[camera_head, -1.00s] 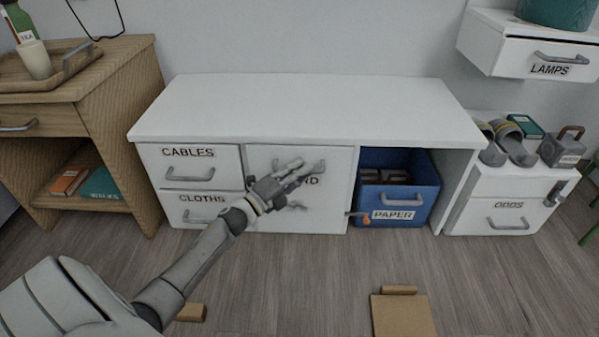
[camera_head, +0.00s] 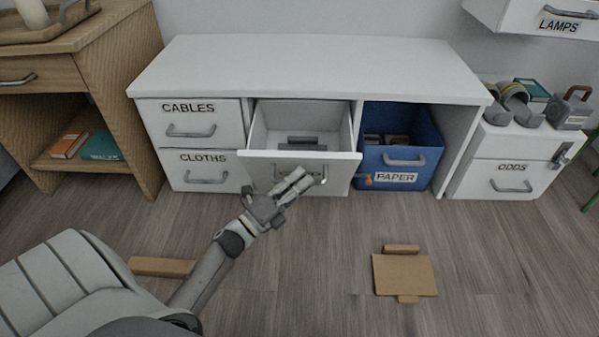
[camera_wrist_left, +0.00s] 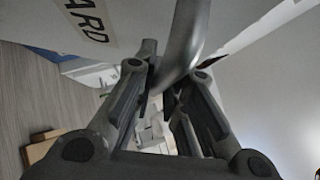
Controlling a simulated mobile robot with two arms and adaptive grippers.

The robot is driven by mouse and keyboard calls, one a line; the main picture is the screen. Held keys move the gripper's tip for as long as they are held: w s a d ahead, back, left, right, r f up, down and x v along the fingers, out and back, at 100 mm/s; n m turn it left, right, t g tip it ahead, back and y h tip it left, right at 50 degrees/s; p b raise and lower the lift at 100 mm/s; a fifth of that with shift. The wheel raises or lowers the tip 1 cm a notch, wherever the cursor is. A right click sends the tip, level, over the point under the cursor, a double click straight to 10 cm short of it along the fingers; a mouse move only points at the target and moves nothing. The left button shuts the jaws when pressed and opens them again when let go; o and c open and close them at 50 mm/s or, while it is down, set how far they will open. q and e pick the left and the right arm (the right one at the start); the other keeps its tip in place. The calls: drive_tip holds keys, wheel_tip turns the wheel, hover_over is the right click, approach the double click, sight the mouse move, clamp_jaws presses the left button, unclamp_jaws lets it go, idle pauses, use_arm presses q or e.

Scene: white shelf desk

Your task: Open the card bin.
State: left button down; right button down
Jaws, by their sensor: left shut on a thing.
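The card bin (camera_head: 260,172) is the white front in the middle of the desk. It leans out at the top, and its open top shows a pale inside with grey items at the bottom. Its label is mostly hidden behind my gripper in the head view; "ARD" shows on the front in the left wrist view (camera_wrist_left: 60,25). My left gripper (camera_head: 304,180) is shut on the bin's grey bar handle (camera_wrist_left: 182,45), which passes between its fingers. My right gripper is not in view.
The blue paper bin (camera_head: 427,160) stands open right of the card bin. Cables (camera_head: 215,118) and cloths (camera_head: 215,163) drawers are shut at left. Flat cardboard (camera_head: 405,275) and another brown piece (camera_head: 160,267) lie on the floor. The floor before the desk is otherwise mostly clear.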

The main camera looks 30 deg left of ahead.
use_arm(q)
drive_tip(key=c, duration=1.8)
unclamp_jaws()
drive_tip(key=shift+o, duration=0.2)
drive_tip(key=v, duration=1.2)
